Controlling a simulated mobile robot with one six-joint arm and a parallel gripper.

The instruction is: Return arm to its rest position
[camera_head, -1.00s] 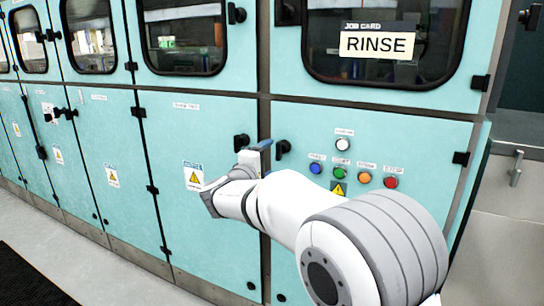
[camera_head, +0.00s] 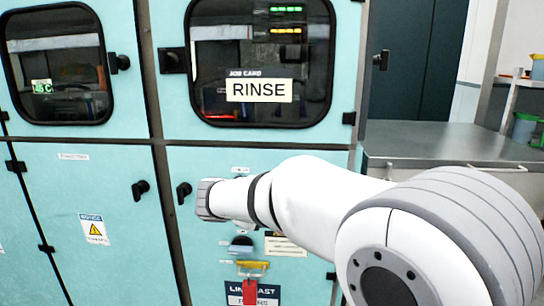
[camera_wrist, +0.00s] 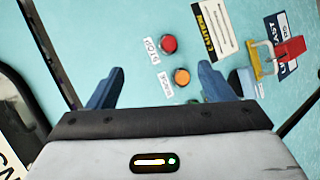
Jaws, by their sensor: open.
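My gripper (camera_wrist: 161,70) shows in the wrist view with its two blue fingers apart and nothing between the tips. It faces the teal cabinet panel. A red button (camera_wrist: 169,44) and an orange button (camera_wrist: 181,76) appear beyond and between the fingers. In the head view my white arm reaches left across the front of the cabinet (camera_head: 110,170), and its wrist end is near a black latch. My gripper's fingers cannot be made out there.
A yellow hasp (camera_head: 252,267) with a red tag (camera_head: 249,292) is below my arm. A RINSE card (camera_head: 259,90) is on the window above. A grey counter (camera_head: 440,140) stands at the right, with a shelf of containers (camera_head: 524,127) behind. Latches (camera_head: 140,188) protrude from the doors.

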